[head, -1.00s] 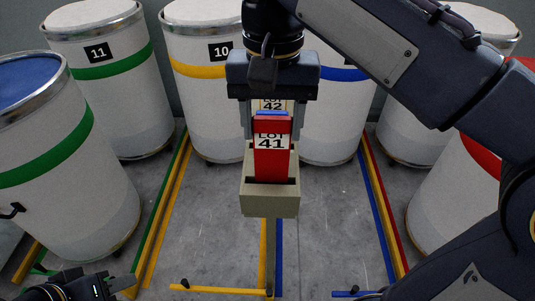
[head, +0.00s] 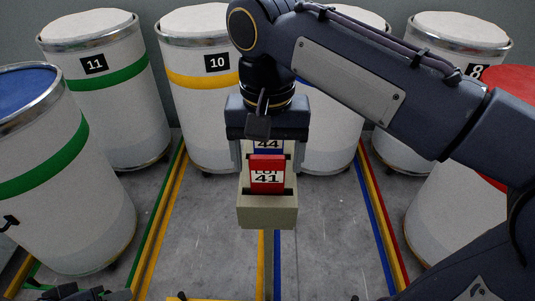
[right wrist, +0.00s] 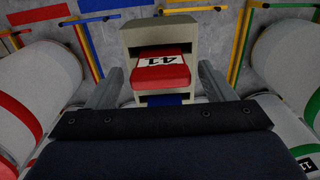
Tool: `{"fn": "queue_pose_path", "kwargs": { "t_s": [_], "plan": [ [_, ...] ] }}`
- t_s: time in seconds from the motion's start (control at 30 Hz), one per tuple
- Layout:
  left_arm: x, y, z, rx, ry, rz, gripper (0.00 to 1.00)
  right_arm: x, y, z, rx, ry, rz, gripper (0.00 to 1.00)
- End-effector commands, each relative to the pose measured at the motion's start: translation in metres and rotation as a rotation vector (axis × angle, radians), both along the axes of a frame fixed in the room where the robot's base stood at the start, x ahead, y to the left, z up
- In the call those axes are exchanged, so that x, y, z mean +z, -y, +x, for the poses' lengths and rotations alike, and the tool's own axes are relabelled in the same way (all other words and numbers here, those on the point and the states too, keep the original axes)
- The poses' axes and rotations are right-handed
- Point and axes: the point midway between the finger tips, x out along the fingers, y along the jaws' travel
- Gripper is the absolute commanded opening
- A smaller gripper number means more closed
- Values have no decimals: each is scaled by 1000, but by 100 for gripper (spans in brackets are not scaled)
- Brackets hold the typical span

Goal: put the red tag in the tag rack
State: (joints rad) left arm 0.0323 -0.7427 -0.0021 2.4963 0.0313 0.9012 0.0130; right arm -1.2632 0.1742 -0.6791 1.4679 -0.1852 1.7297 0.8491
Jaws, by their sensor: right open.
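The red tag (head: 267,176), marked LOT 41, stands upright in the front slot of the beige tag rack (head: 267,212), its lower part hidden by the rack's front wall. Behind it a blue tag (head: 267,146) marked 44 shows. My right gripper (head: 268,150) is open above and behind the red tag. In the right wrist view the red tag (right wrist: 161,72) sits in the rack (right wrist: 158,32) between the spread fingers, apart from both. My left gripper (head: 80,293) shows only in part at the bottom left edge; its jaws cannot be made out.
White drums with coloured bands stand around, such as drum 11 (head: 105,105) and drum 10 (head: 197,110) at the back and a blue-topped one (head: 50,170) at left. Coloured lines mark the grey floor (head: 200,220), which is clear around the rack.

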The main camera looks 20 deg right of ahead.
Motion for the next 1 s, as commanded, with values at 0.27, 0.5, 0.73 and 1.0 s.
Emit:
{"fn": "queue_pose_path", "kwargs": {
  "t_s": [0.27,0.5,0.73,1.0],
  "plan": [
    [3,0,0,0,0,0,36,22,-1,1,-1,2,1,76],
    [11,0,0,0,0,0,36,75,-1,1,-2,1,1,76],
    [32,0,0,0,0,0,36,115,0,0,0,-2,0,76],
    [35,0,0,0,0,0,36,120,0,0,0,-2,0,76]
  ]
}}
